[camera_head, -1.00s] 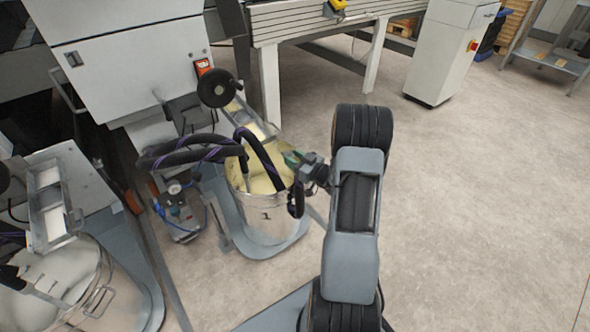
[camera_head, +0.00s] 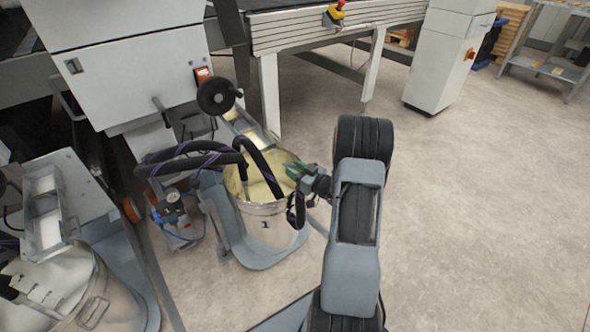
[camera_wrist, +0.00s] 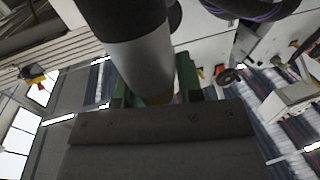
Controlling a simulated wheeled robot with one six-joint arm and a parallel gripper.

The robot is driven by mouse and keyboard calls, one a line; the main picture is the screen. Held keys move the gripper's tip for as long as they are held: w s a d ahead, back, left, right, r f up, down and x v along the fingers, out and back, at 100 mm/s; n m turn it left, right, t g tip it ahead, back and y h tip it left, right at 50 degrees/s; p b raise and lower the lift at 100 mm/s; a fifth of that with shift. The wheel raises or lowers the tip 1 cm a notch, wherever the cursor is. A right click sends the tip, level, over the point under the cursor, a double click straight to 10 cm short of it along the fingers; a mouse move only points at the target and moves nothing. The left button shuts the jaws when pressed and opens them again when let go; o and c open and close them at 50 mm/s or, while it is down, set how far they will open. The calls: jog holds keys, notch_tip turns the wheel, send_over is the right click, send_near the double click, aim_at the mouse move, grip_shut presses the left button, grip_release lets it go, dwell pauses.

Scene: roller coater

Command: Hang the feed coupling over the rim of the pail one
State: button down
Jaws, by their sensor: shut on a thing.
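Pail one (camera_head: 263,222) is a metal bucket marked 1, holding pale yellow liquid, on a grey floor base. My gripper (camera_head: 293,172) is at its right rim, with green fingers. In the wrist view my gripper (camera_wrist: 154,88) is shut on a cylinder with a black upper part and a silver lower part, which I take as the feed coupling (camera_wrist: 140,64). Black hoses with purple stripes (camera_head: 262,166) arch over the pail and dip inside its mouth. In the head view the held coupling is too small to separate from the fingers. Whether it touches the rim cannot be told.
The coater's white cabinet (camera_head: 130,75) and a black handwheel (camera_head: 216,96) stand behind the pail. A small pump unit (camera_head: 176,217) is left of it. A second pail (camera_head: 100,300) is at the lower left. Floor on the right is clear.

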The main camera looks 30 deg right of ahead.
notch_tip(320, 180, down, 8)
jog(key=b, duration=0.6)
jog(key=shift+f, duration=0.15)
jog(key=shift+f+b, duration=0.4)
jog(key=shift+b, duration=0.1)
jog(key=c, duration=0.7)
grip_release()
jog(key=shift+p+v, duration=2.1)
jog(key=shift+v, duration=4.8)
jog(key=shift+r, duration=0.1)
